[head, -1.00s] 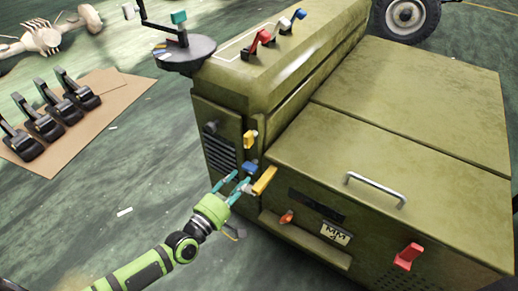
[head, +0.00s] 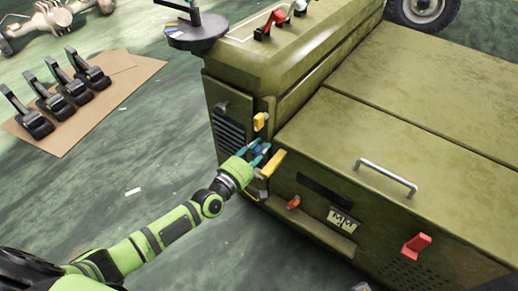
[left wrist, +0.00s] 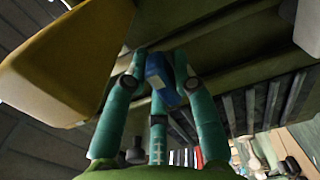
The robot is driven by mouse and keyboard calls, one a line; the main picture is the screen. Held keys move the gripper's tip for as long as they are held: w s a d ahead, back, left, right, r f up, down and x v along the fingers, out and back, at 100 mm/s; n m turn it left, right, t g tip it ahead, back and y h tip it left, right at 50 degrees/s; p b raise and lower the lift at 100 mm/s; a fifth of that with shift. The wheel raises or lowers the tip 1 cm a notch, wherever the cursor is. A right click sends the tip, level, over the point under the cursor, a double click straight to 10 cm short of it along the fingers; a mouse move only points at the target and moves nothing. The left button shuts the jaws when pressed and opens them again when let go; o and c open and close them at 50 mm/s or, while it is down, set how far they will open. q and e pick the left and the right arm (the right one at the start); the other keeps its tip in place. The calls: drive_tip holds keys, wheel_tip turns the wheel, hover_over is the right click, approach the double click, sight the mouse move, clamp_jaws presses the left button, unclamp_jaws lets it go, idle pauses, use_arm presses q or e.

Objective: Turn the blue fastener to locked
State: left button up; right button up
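The blue fastener (head: 258,148) is on the left end of the olive machine's front, low by the corner. It also shows in the left wrist view (left wrist: 159,78), between the teal fingers. My left gripper (head: 257,152) is at the fastener, with a finger on either side of it. The fingers look parted around it; whether they touch it is hard to tell. The fingers hide part of the fastener and its base. My right gripper is not in view.
A yellow handle (head: 272,163) sits just right of my left fingers and looms large in the left wrist view (left wrist: 65,60). A yellow fastener (head: 260,121) is just above. An orange knob (head: 293,203) and red lever (head: 416,246) are further right.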

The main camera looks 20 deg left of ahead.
use_arm(q)
clamp_jaws()
